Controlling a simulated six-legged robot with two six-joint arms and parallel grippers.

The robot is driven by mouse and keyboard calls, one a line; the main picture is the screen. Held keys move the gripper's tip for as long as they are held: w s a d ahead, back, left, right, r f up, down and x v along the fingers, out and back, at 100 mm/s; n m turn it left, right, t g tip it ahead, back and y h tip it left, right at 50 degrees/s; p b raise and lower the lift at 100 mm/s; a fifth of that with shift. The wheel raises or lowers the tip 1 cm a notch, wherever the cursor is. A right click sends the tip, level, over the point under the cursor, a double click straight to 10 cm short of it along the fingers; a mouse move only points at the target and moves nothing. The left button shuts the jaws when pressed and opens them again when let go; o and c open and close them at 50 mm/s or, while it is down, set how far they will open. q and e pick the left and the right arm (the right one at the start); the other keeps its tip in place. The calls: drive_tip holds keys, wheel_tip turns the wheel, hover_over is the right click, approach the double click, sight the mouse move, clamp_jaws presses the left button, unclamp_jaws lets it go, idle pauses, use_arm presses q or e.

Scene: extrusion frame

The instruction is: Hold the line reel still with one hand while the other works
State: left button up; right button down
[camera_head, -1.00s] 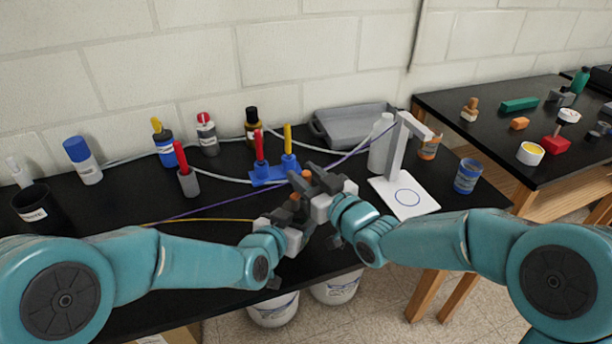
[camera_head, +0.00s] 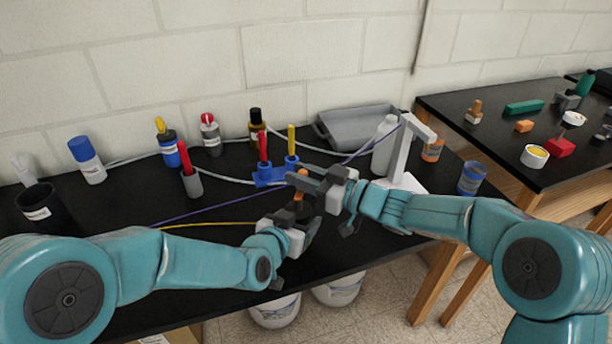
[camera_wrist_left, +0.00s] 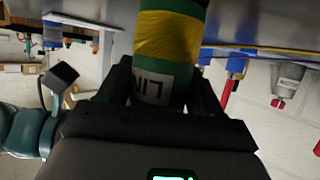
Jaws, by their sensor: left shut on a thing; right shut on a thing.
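The line reel shows in the left wrist view as a green cylinder with a yellow band (camera_wrist_left: 168,38) and a partly hidden white label reading "LIN". It stands between the fingers of my left gripper (camera_wrist_left: 160,92), which is shut on it. In the head view my left gripper (camera_head: 300,214) is low at the table's front, and the reel is mostly hidden by both grippers. My right gripper (camera_head: 300,179) is just above, coming in from the right, shut at a small orange piece (camera_head: 302,172). Its fingers hide most of that piece; I cannot tell whether it belongs to the reel.
A blue stand (camera_head: 268,176) with red and yellow handles is just behind the grippers. Purple and yellow lines (camera_head: 208,224) cross the black table. A white stand (camera_head: 403,152), white bottle (camera_head: 384,140) and grey tray (camera_head: 352,127) are at right. Bottles and a black cup (camera_head: 44,209) are left.

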drive_tip(key=shift+w+a+r+n+g+y, duration=0.1)
drive_tip(key=shift+a+n+g+y, duration=0.1)
drive_tip(key=shift+n+g+y, duration=0.45)
drive_tip(key=shift+a+n+g+y, duration=0.25)
drive_tip(key=shift+n+g, duration=0.5)
drive_tip(key=shift+g, duration=0.6)
drive_tip(key=c, duration=1.1)
unclamp_jaws()
drive_tip(key=shift+o, duration=0.2)
drive_tip(key=shift+d, duration=0.1)
drive_tip(key=v, duration=1.2)
